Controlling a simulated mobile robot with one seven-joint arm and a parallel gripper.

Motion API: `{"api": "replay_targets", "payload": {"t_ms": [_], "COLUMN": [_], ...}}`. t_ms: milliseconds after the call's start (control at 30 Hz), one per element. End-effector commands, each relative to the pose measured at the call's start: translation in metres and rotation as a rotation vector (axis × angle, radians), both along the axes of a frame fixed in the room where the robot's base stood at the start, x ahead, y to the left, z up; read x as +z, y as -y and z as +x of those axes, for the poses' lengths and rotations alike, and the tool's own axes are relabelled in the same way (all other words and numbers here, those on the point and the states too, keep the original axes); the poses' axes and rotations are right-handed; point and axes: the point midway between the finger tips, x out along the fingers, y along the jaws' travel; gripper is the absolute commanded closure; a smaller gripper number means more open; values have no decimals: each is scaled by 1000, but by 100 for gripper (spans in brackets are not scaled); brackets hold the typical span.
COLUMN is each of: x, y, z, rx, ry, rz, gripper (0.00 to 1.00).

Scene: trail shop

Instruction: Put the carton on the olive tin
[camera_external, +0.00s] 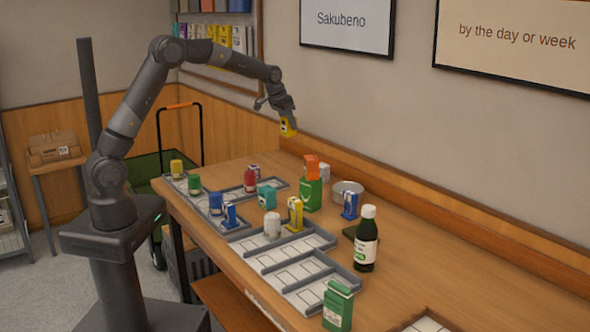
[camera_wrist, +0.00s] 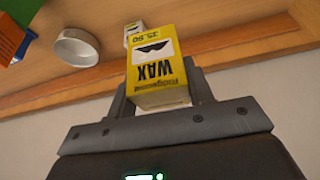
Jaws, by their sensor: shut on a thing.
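My gripper (camera_external: 284,116) is raised high above the back left part of the table, near the wall. It is shut on a yellow and white wax carton (camera_wrist: 160,70), which also shows below the fingers in the external view (camera_external: 289,128). The carton's printing is upside down in the wrist view. A low, dark olive thing (camera_external: 349,232) lies on the table beside the dark bottle, partly hidden by it; it may be the olive tin. It is well to the right of my gripper and apart from the carton.
A dark bottle (camera_external: 366,240) stands at the right. An orange box (camera_external: 311,167) sits on a green box (camera_external: 311,195). A round metal dish (camera_external: 348,188) and a blue carton (camera_external: 350,205) are nearby. Grey trays (camera_external: 275,262) with small goods line the front. The back right tabletop is clear.

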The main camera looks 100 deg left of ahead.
Motion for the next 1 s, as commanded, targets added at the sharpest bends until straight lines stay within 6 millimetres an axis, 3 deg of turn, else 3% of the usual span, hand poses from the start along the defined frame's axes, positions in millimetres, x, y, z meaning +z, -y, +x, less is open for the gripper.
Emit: {"api": "replay_targets", "payload": {"t_ms": [200,567,767,1000], "x": [45,42,41,41], "y": [0,66,134,235], "z": [1,59,107,158], "rx": [-1,-119,-229,-379], "ry": [2,-1,-1,-2], "rz": [2,0,-1,-1], "gripper": [79,79,79,79]}}
